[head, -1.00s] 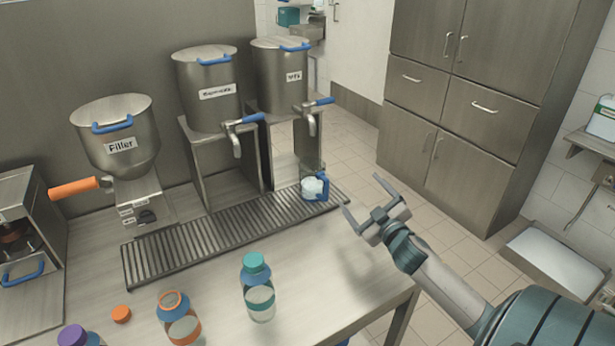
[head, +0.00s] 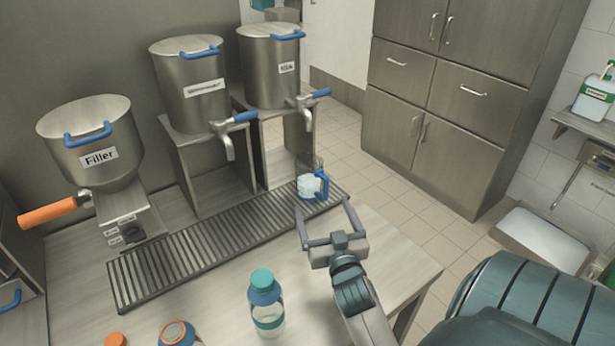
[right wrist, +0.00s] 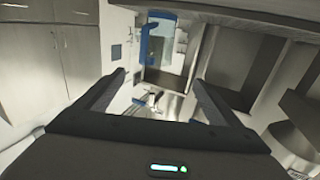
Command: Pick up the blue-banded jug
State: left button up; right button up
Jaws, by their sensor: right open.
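The blue-banded jug (head: 308,188) is a small clear jug with a blue handle. In the head view it stands upright at the right end of the drip grate, under the tap of the rightmost dispenser. My right gripper (head: 323,207) is open and empty just in front of the jug, with its fingers pointing towards it. Whether a finger touches the jug cannot be told. My left gripper is not in view.
A teal-capped bottle (head: 267,308) stands on the counter left of my right arm. The dispenser tap (head: 305,110) hangs above the jug. The slatted drip grate (head: 200,250) runs to the left, in front of the filler (head: 95,145). The counter's right part is clear.

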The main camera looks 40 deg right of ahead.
jog(key=p, duration=0.4)
send_near(312, 173)
jog(key=x, duration=0.5)
jog(key=shift+w+a+f, duration=0.15)
jog(key=shift+w, duration=0.3)
jog(key=shift+w+d+f, duration=0.1)
jog(key=shift+w+d, duration=0.2)
jog(key=shift+w, duration=0.2)
jog(key=shift+w+d+r+p, duration=0.2)
jog(key=shift+w+d+p, duration=0.25)
jog(key=shift+w, duration=0.05)
jog(key=p+x, duration=0.1)
jog(key=x, duration=0.1)
jog(key=shift+w+d, duration=0.25)
jog(key=shift+d, duration=0.15)
jog(key=shift+w+d+f, duration=0.15)
jog(key=shift+w+d, duration=0.1)
jog(key=shift+w, duration=0.2)
